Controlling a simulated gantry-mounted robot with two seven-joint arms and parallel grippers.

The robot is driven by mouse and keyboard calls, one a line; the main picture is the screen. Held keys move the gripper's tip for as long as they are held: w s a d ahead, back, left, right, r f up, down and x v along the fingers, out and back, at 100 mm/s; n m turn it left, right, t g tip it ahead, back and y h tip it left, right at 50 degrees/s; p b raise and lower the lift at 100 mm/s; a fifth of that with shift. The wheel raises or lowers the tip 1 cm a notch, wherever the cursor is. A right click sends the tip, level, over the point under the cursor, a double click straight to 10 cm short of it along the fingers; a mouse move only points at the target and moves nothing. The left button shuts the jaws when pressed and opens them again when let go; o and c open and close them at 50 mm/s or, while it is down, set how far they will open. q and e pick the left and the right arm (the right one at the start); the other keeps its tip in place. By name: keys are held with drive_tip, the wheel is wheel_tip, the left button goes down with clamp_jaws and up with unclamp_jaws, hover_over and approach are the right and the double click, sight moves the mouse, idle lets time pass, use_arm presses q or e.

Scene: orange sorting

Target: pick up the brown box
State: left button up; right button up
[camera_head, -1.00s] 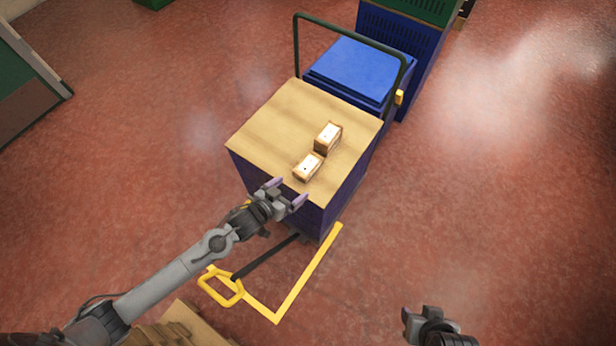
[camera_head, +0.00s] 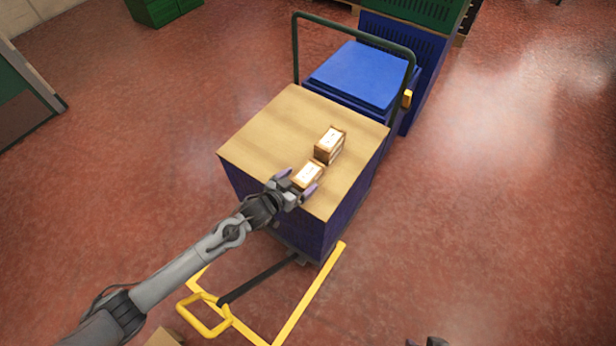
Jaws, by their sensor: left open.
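Two small brown boxes with white tops rest on the cart's wooden top. The nearer brown box (camera_head: 309,174) is right at my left gripper, and the farther brown box (camera_head: 329,144) stands just behind it, up and to the right. My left gripper (camera_head: 297,182) is open, with its purple-tipped fingers at the near end of the nearer box. The gripper hides part of that end, and I cannot tell whether the fingers touch it. Only a dark sliver of my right gripper (camera_head: 428,342) shows at the bottom edge.
The cart's wooden top (camera_head: 265,130) is bare on its left and far side. A blue bin (camera_head: 358,72) and a dark green rail stand behind it. A yellow floor frame (camera_head: 312,290) and a yellow handle (camera_head: 205,316) lie in front. The red floor is clear to the right.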

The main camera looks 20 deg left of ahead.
sight(306, 174)
use_arm(q)
drive_tip(key=shift+w+d+f+b, duration=0.1)
drive_tip(key=shift+w+f+b, duration=0.2)
drive_tip(key=shift+w, duration=0.15)
drive_tip(key=shift+r+b+x, duration=0.2)
drive_tip(key=shift+b+x, duration=0.35)
drive_tip(key=shift+x, duration=0.5)
drive_tip(key=shift+r+b+x, duration=0.15)
drive_tip(key=shift+b+x, duration=0.35)
drive_tip(key=shift+x, duration=0.6)
drive_tip(key=shift+w, duration=0.1)
drive_tip(key=c, duration=1.2)
drive_tip(key=shift+o, duration=0.2)
drive_tip(key=shift+r, duration=0.1)
